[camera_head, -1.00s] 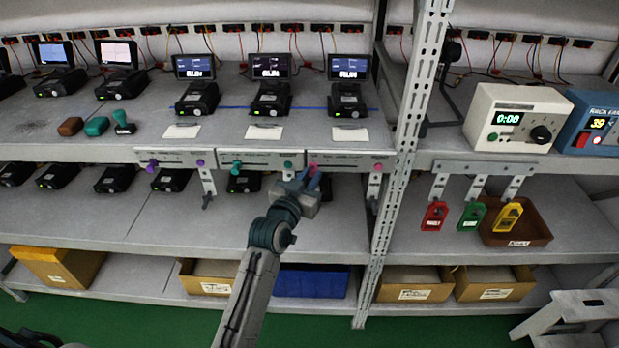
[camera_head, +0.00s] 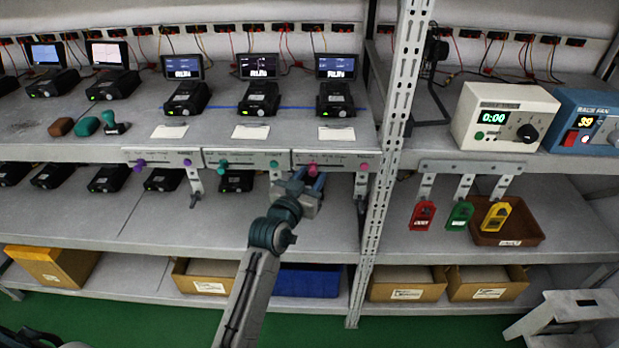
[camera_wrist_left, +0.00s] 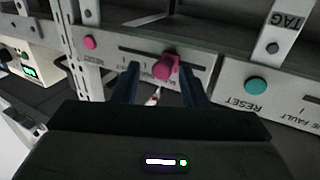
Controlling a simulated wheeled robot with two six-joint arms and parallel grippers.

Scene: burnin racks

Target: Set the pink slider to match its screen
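The pink slider knob (camera_head: 312,170) sits in the slot of the right-hand panel (camera_head: 342,160) on the shelf's front edge. It also shows in the left wrist view (camera_wrist_left: 163,68), about mid-slot. My left gripper (camera_head: 310,182) is at the panel, fingers open, one on each side of the knob; it also shows in the left wrist view (camera_wrist_left: 160,78). The knob is nearer the right finger there; I cannot tell if they touch. The screen (camera_head: 336,67) above this panel is lit, its text too small to read surely. My right gripper is not in view.
A pink reset button (camera_head: 365,168) sits on the same panel, beside the slot. A panel with a teal button (camera_wrist_left: 257,86) adjoins it. A metal upright (camera_head: 390,150) stands just right. Red, green and yellow tags (camera_head: 495,214) hang farther right.

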